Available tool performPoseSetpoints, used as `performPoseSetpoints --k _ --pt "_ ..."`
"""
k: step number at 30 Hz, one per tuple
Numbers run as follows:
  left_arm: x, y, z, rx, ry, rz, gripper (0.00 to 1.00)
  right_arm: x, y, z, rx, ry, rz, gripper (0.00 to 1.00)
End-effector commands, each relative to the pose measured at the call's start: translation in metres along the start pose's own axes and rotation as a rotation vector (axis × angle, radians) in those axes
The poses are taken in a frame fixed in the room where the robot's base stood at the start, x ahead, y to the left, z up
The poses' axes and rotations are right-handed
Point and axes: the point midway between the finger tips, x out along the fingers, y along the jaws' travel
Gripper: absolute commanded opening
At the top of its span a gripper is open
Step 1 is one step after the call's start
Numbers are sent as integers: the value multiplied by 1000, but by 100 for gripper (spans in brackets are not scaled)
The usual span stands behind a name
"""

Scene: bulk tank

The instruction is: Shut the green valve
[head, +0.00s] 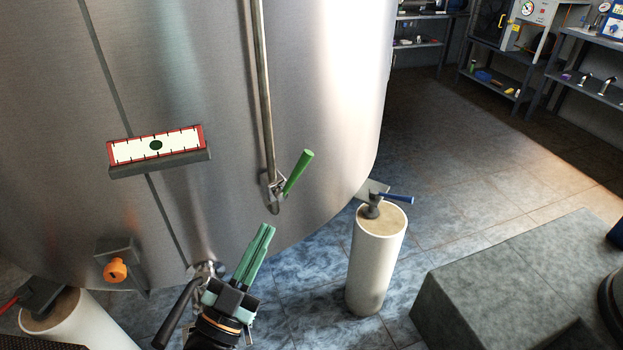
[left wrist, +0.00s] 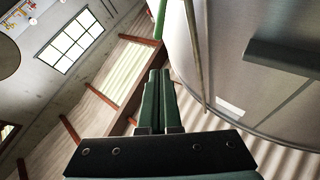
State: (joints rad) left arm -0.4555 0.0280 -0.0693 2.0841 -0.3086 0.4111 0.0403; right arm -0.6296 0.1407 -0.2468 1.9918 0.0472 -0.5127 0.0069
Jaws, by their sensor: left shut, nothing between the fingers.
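The green valve handle (head: 298,172) sits at the lower end of a thin vertical pipe (head: 264,90) on the front of the steel tank (head: 330,80). The handle tilts up and to the right from its metal valve body (head: 270,188). My left gripper (head: 268,229) is shut and empty, a little below and left of the handle, with no contact visible. In the left wrist view the shut fingers (left wrist: 159,75) point toward the green handle (left wrist: 159,18), which shows at the top edge. My right gripper is in neither view.
A gauge plate (head: 156,146) with a ledge and an orange knob (head: 115,271) are on the tank at left. A blue-handled valve (head: 396,197) tops a white pillar (head: 376,265) at right. A grey block (head: 510,285) stands right of it. Floor behind is clear.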

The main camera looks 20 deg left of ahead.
Motion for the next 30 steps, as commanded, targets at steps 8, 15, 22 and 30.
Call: performPoseSetpoints --k 8,15,22,30 --pt "34 -1 -4 1 9 -1 0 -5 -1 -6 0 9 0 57" --pt "80 -1 -4 0 8 -1 0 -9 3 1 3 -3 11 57" --pt "112 0 11 0 2 0 0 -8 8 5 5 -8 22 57" --pt "127 0 26 0 1 -1 0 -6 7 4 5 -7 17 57"
